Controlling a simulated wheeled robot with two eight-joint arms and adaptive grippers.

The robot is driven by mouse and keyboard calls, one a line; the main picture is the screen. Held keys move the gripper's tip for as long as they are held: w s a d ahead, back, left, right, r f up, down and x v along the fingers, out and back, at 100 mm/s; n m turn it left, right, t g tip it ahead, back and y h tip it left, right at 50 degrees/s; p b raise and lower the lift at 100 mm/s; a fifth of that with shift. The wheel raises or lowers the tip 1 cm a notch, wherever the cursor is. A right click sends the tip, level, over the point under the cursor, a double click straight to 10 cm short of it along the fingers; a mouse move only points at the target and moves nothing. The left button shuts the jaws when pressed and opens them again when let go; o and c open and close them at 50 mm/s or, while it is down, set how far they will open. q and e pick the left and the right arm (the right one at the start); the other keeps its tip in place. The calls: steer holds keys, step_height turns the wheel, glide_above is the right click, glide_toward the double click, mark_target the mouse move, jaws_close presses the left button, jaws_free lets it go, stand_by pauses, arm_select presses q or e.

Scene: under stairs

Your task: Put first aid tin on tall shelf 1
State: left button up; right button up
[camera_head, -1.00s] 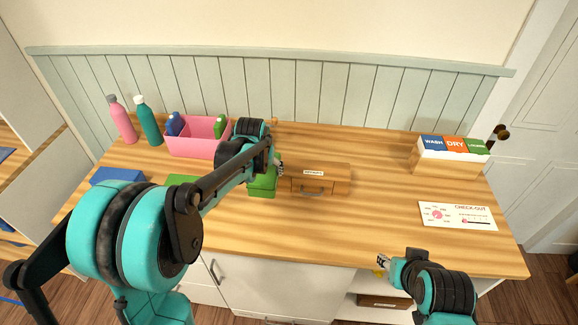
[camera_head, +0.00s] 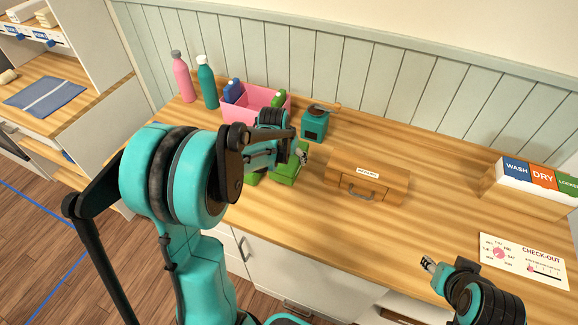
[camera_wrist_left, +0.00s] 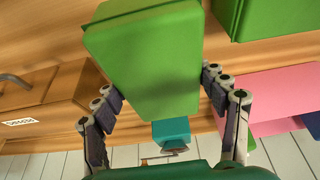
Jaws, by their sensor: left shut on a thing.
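My left gripper (camera_head: 301,156) is over the worktop, left of the wooden case. It is shut on a green tin (camera_head: 288,171), a plain box with no marking visible. In the left wrist view the green tin (camera_wrist_left: 148,65) sits between the two fingers. Whether it is clear of the worktop is hard to tell. A second green box (camera_wrist_left: 268,14) lies beside it, and in the head view (camera_head: 252,179) my arm hides most of it. My right gripper (camera_head: 429,264) hangs at the worktop's front edge, its fingers too small to read. A tall shelf unit (camera_head: 98,62) stands at the left.
The wooden case (camera_head: 385,184) is right of the tin. A label box (camera_head: 540,182) and check-out card (camera_head: 522,258) are at right. Open floor shows lower left.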

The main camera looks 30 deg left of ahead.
arm_select(q)
steer(key=shift+s+a+f, duration=0.1)
steer(key=shift+a+f, duration=0.05)
steer(key=shift+f+b, duration=0.65)
steer(key=shift+f, duration=1.3)
steer(key=shift+f, duration=0.15)
steer(key=o, duration=1.7)
